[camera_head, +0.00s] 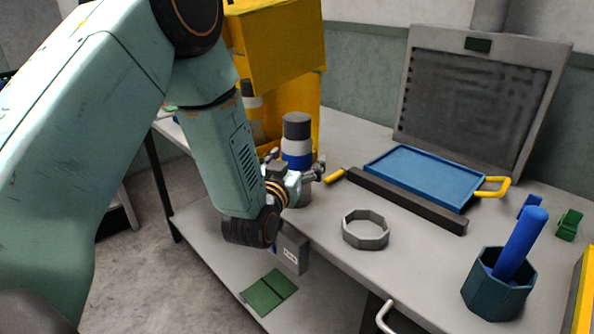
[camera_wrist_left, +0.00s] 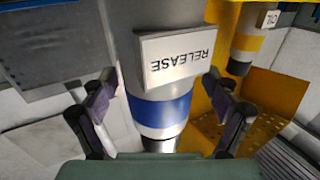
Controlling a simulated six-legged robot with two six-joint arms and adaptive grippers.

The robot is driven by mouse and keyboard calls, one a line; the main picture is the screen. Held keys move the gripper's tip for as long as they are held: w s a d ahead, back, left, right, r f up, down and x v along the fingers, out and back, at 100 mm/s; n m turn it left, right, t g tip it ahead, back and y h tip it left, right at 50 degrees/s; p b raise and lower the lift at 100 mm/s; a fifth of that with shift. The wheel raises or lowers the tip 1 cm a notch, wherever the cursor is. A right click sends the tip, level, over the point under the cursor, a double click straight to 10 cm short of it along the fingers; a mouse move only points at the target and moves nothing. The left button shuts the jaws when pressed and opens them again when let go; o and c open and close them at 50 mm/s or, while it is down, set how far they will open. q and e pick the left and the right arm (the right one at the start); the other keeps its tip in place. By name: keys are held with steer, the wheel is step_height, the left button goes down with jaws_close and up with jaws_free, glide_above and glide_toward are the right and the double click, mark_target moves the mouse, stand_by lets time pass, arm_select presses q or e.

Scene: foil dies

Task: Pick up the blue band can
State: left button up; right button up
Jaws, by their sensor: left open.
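The blue band can (camera_head: 297,146) stands upright on the grey table, with a dark cap, a white band and a blue band. In the left wrist view the blue band can (camera_wrist_left: 160,116) shows its blue band and a white RELEASE label. In the left wrist view my left gripper (camera_wrist_left: 163,92) is open, with one finger on each side of the can. I cannot tell whether the fingers touch it. My right gripper is not in view.
A yellow-band can (camera_head: 252,101) stands by a yellow stand (camera_head: 302,98) behind. To the right are a dark bar (camera_head: 405,198), a blue tray (camera_head: 425,176), a grey ring (camera_head: 365,229) and a dark cup (camera_head: 497,285) holding a blue rod. The table's front edge is close.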

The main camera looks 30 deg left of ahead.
mark_target(297, 117)
arm_select(q)
steer(key=shift+s+r, duration=0.1)
steer(key=shift+s, duration=0.05)
steer(key=shift+c, duration=0.3)
steer(key=c, duration=1.6)
step_height(297, 117, up, 9)
steer(key=shift+f+p, duration=0.1)
steer(key=shift+p, duration=1.1)
steer(key=shift+c, duration=0.2)
steer(key=shift+r, duration=0.65)
